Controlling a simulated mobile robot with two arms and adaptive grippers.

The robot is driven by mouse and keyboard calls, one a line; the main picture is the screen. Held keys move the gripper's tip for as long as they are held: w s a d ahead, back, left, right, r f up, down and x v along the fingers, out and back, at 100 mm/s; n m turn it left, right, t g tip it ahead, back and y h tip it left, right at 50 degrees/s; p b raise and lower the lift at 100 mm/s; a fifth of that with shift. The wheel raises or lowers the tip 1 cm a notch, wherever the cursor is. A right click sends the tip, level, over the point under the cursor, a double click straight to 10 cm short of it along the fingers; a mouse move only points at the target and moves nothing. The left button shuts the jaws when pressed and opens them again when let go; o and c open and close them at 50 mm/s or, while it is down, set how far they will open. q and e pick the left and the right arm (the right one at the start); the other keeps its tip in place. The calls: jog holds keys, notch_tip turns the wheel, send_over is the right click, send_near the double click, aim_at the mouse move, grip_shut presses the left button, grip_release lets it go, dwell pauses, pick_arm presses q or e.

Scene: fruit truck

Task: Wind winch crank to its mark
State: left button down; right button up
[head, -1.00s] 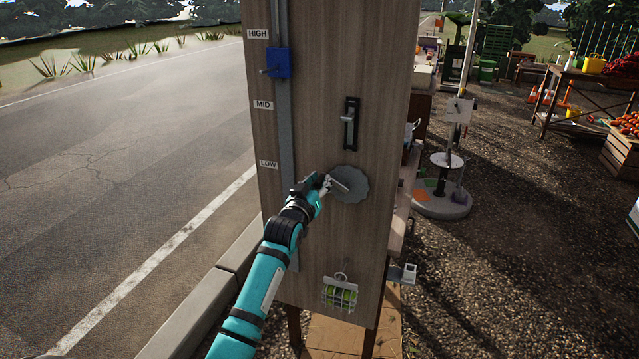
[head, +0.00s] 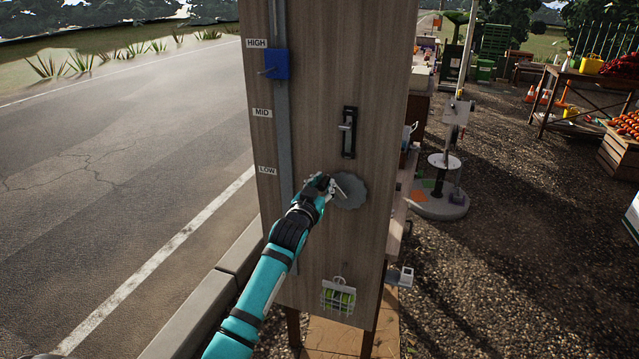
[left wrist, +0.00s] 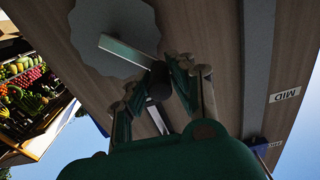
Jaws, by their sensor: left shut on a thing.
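The winch is a grey scalloped disc (head: 351,190) on the front of a tall wooden panel (head: 325,240). Its pale crank bar (left wrist: 125,50) runs across the disc in the left wrist view. My left gripper (head: 323,184) is shut on the black crank knob (left wrist: 158,84), at the upper left of the disc in the head view. A blue slider (head: 276,65) sits on a grey vertical rail, just below the HIGH label (head: 256,43). The MID label (head: 262,113) and LOW label (head: 267,170) are farther down. My right gripper is not in view.
A black bracket with a lever (head: 348,132) is above the disc. A small wire basket with green items (head: 338,296) hangs below it. A road lies left; gravel, a round-based stand (head: 440,203) and produce stalls lie right.

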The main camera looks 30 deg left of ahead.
aim_at(341, 183)
pick_arm(q)
jog(key=shift+w+d+r+m+p, duration=0.15)
jog(key=shift+d+r+m+p, duration=0.2)
jog(key=shift+d+m, duration=0.75)
jog(key=shift+w+d+r+m+p, duration=0.25)
jog(key=shift+d+m+p, duration=0.15)
jog(key=shift+m, duration=1.3)
jog(key=shift+w+d+r+m+p, duration=0.1)
jog(key=shift+d+r+m+p, duration=0.45)
jog(key=shift+m, duration=0.85)
jog(key=shift+d+f, duration=0.2)
jog(key=shift+f, duration=0.05)
jog(key=c, duration=1.2)
grip_release()
jog(key=shift+o, duration=0.2)
jog(key=shift+f, duration=0.1)
